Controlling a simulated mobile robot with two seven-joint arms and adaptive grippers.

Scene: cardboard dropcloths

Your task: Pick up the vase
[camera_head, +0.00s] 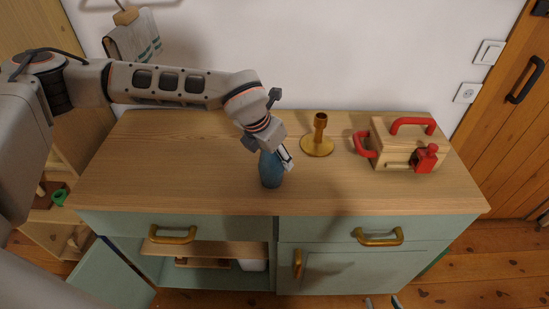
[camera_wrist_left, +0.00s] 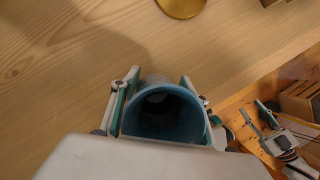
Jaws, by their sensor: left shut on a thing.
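The blue vase (camera_head: 271,170) is near the front of the wooden cabinet top (camera_head: 200,170), roughly upright. It appears to stand on the top. My left gripper (camera_head: 272,150) reaches down over it from above and is shut on its upper part. In the left wrist view the vase (camera_wrist_left: 163,113) shows its open round mouth between the two fingers of the left gripper (camera_wrist_left: 160,86). My right gripper (camera_head: 383,302) shows only its fingertips at the bottom edge of the head view, apart. In the left wrist view the right gripper (camera_wrist_left: 258,112) is empty, low beyond the cabinet.
A brass candlestick (camera_head: 318,145) stands right of the vase. A wooden toy box with red handles (camera_head: 400,148) is further right. The cabinet top is bare to the left. Below, a left door (camera_head: 105,275) hangs open. A white wall is behind.

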